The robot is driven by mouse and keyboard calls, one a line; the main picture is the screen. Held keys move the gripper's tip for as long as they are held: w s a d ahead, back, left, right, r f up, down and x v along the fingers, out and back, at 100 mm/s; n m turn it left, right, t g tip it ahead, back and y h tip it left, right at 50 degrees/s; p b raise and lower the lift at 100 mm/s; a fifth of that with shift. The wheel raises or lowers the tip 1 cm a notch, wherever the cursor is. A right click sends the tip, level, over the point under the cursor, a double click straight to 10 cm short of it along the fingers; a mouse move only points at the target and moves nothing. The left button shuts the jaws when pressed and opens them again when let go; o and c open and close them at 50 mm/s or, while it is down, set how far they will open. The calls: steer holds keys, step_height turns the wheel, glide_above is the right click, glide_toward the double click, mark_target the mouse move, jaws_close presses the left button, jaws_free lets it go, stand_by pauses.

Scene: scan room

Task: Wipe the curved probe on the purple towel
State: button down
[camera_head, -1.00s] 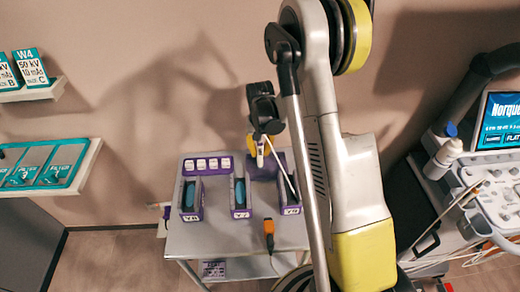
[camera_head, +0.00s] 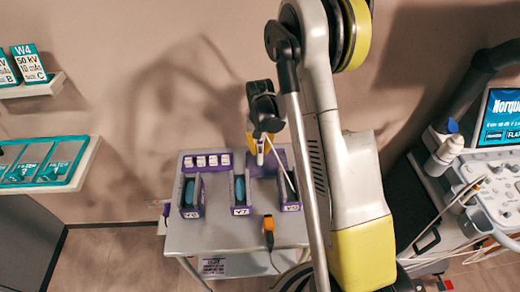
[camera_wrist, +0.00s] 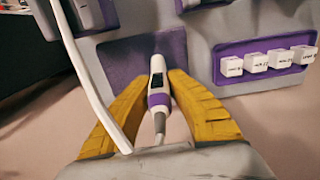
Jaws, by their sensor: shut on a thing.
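My gripper (camera_wrist: 158,85) has its yellow fingers shut on a white probe (camera_wrist: 157,92) with a dark panel and a purple band. The probe's tip points at the purple towel (camera_wrist: 122,62), which lies flat on the grey cart top. I cannot tell whether the tip touches the towel or how curved it is. In the head view, my gripper (camera_head: 261,146) holds the probe (camera_head: 260,152) over the back right of the cart.
The grey cart (camera_head: 225,238) bears purple holders (camera_head: 240,211), some with blue pieces, and a purple rack of white blocks (camera_head: 207,161). An orange-and-black device (camera_head: 268,232) lies at the cart's front. A white cable (camera_wrist: 85,75) runs past my left finger. An ultrasound machine (camera_head: 490,180) stands right.

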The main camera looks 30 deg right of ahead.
steer(key=shift+f, duration=0.15)
steer(key=shift+d, duration=0.1)
steer(key=shift+s+d+b, duration=0.2)
steer(key=shift+s+d, duration=0.1)
steer(key=shift+d, duration=0.35)
steer(key=shift+s+d+b, duration=0.15)
steer(key=shift+s+d, duration=0.1)
steer(key=shift+d, duration=0.45)
steer(key=shift+s+d+b, duration=0.2)
steer(key=shift+s+d, duration=0.1)
steer(key=shift+d, duration=0.35)
steer(key=shift+a, duration=0.15)
steer(key=shift+w+a+b, duration=0.1)
steer(key=shift+w+a, duration=0.2)
steer(key=shift+a, duration=0.35)
steer(key=shift+w+a+b, duration=0.1)
steer(key=shift+w+a, duration=0.15)
steer(key=shift+a, duration=0.4)
steer(key=shift+w+a+b, duration=0.1)
steer(key=shift+w+a, duration=0.2)
steer(key=shift+a, duration=0.35)
steer(key=shift+d, duration=0.15)
